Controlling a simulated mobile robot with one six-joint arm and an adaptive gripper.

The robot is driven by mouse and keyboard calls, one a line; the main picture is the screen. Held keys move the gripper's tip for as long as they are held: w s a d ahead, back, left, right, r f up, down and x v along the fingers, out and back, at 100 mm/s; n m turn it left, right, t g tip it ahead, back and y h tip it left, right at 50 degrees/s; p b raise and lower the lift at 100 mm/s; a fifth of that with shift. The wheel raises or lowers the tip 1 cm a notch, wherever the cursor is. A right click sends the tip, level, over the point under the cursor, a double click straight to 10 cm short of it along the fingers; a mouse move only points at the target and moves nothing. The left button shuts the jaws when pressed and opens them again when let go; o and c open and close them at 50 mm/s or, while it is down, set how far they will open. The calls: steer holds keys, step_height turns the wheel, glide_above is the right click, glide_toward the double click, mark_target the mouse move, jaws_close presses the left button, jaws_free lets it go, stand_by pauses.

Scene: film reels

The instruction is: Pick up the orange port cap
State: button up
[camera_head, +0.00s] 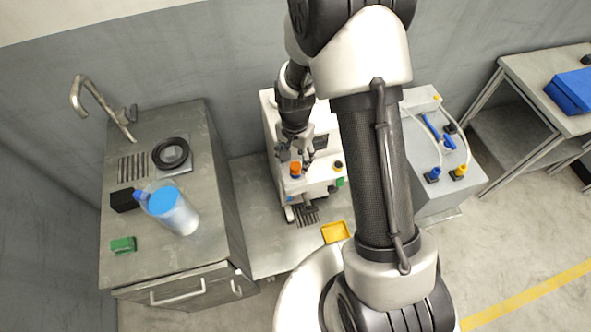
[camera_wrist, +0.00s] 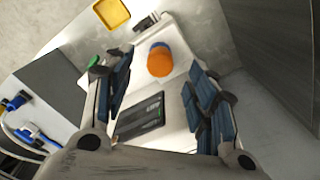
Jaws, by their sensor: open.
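The orange port cap (camera_head: 295,169) sits on top of a white machine (camera_head: 318,178) in the middle of the head view. In the wrist view the orange cap (camera_wrist: 159,62) lies ahead of the fingers, between their lines and near the tips. My gripper (camera_head: 297,155) is right above and behind the cap. Its two blue-padded fingers are spread apart in the wrist view (camera_wrist: 158,88), with nothing between the pads. I cannot tell the exact height gap between the fingertips and the cap.
A yellow tray (camera_head: 335,232) lies in front of the machine. A dark screen (camera_wrist: 139,118) is on the machine. A steel sink cabinet (camera_head: 175,245) with a blue-lidded jar (camera_head: 172,212) stands left. A cart with blue and yellow connectors (camera_head: 433,174) stands right.

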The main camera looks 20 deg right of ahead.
mark_target(296, 166)
steer(key=f, duration=0.2)
steer(key=f+b, duration=0.2)
steer(key=f, duration=0.1)
steer(key=shift+w+d+f, duration=0.15)
steer(key=shift+w+f, duration=0.1)
steer(key=shift+f, duration=0.05)
steer(key=shift+r, duration=0.1)
